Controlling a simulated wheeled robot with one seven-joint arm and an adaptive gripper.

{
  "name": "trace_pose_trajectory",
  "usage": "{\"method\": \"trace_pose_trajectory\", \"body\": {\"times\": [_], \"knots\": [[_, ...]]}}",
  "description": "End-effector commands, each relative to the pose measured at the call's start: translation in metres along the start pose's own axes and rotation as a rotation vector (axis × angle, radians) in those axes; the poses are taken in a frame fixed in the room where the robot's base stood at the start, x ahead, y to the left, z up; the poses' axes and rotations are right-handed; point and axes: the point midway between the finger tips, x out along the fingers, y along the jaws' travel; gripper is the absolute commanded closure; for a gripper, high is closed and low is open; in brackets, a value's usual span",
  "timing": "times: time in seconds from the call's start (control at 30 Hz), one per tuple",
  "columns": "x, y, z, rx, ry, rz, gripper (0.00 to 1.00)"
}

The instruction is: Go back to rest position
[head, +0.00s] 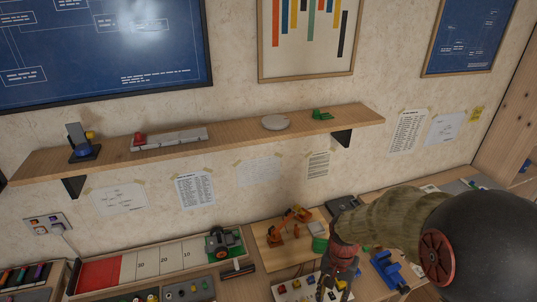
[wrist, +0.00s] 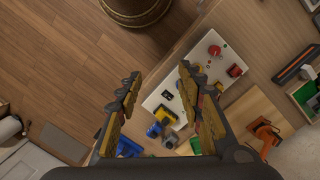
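My gripper (wrist: 157,82) is open in the wrist view, its two yellow-padded fingers wide apart with nothing held between them. It points down over the bench edge and a white panel with coloured controls (wrist: 205,68). In the head view my gripper (head: 337,287) hangs at the lower right, above the bench and partly in front of that white panel (head: 285,293). My arm reaches in from the right and hides part of the bench.
A wooden shelf (head: 235,135) runs along the wall above the bench. A small orange robot arm model (head: 290,220), a numbered track board (head: 143,268) and a blue vise-like thing (head: 388,268) stand on the bench. The wrist view shows bare wood floor (wrist: 50,60) at left.

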Motion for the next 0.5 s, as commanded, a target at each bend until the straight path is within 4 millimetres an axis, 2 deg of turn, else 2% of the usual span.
{"method": "trace_pose_trajectory", "body": {"times": [0.03, 0.2, 0.3, 0.5], "knots": [[-0.016, 0.005, 0.009, -0.064, 0.018, -0.01, 0.62], [-0.066, 0.024, 0.042, -0.281, 0.089, -0.035, 0.62], [-0.092, 0.036, 0.063, -0.385, 0.149, -0.05, 0.62], [-0.133, 0.058, 0.102, -0.505, 0.296, -0.079, 0.62]]}}
